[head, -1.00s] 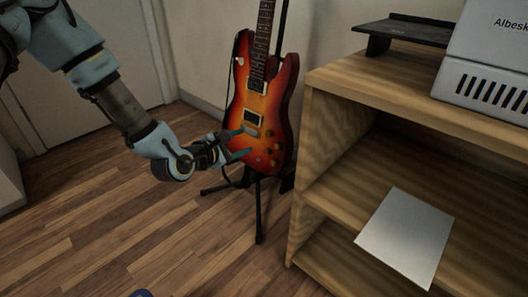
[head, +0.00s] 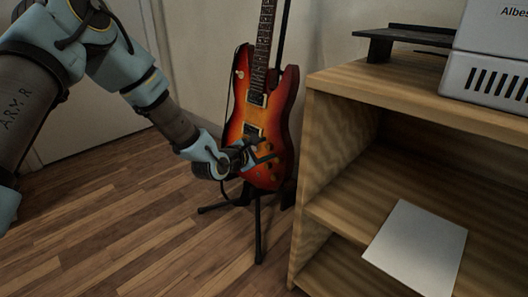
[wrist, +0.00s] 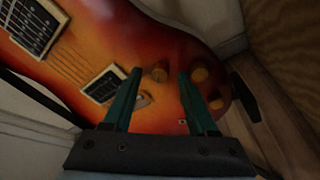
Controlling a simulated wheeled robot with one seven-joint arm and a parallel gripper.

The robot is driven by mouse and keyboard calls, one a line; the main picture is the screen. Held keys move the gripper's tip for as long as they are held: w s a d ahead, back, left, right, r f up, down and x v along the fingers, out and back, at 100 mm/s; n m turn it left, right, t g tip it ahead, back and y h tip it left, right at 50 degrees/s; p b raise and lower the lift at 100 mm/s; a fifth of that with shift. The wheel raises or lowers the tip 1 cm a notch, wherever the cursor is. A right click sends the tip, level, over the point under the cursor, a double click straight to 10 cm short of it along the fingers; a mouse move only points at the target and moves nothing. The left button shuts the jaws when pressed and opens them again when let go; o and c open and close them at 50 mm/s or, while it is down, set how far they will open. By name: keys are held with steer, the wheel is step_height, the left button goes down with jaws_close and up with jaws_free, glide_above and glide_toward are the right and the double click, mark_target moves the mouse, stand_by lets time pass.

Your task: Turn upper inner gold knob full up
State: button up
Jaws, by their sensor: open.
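A red-orange sunburst electric guitar (head: 242,105) stands upright and leans back on a black stand. In the wrist view its body (wrist: 190,45) fills the upper part. My gripper (head: 264,150) also shows before the guitar's lower body.
A wooden shelf unit (head: 335,90) stands close on the right, with a grey-white sheet (head: 417,247) on a lower shelf. The black guitar stand (head: 257,225) spreads legs on the floor. The wooden floor (head: 120,235) at front left is clear.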

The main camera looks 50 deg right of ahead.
jaws_close()
stand_by(0.5)
